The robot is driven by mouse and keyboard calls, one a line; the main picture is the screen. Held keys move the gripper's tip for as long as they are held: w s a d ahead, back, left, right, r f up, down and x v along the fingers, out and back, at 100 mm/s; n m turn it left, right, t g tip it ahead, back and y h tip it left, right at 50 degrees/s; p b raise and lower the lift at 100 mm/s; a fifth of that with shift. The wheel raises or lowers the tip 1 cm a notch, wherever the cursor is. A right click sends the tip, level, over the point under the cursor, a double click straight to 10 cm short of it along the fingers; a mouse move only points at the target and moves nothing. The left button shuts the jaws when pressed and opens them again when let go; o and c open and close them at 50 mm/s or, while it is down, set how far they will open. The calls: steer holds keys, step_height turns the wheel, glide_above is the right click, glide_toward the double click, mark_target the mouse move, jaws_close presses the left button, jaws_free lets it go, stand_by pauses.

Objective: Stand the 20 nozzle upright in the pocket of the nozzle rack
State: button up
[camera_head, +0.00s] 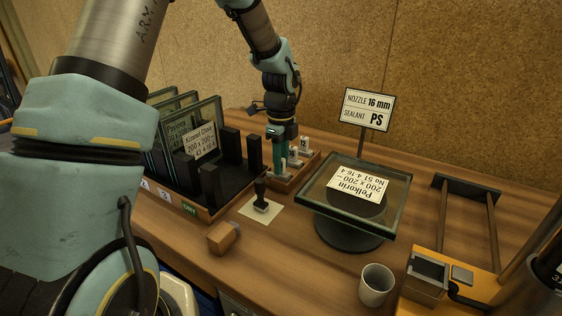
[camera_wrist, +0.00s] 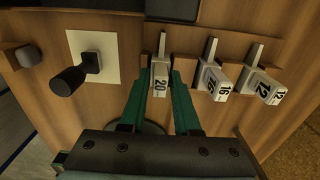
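The 20 nozzle (camera_wrist: 160,82) is a pale piece with a "20" label, in line with the 16 nozzle (camera_wrist: 216,84) and 12 nozzle (camera_wrist: 262,86) at the nozzle rack (camera_wrist: 187,47). It looks upright, but its lower end is hidden, so I cannot tell how deep it sits. My gripper (camera_wrist: 162,75) has its teal fingers on either side of the 20 nozzle; whether they press on it is unclear. In the head view my gripper (camera_head: 279,160) points down at the front end of the rack (camera_head: 284,184) and mostly hides the 20 nozzle.
A dark-handled stamp (camera_head: 262,196) on a pale pad stands just in front of the rack. The crate with upright glass panes (camera_head: 203,117) is left of it. A cup (camera_head: 376,287) and small wooden block (camera_head: 222,238) stand nearer.

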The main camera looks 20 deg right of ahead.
steer(key=o, duration=0.3)
step_height(320, 180, up, 11)
steer(key=shift+f+b, duration=0.1)
steer(key=shift+b, duration=1)
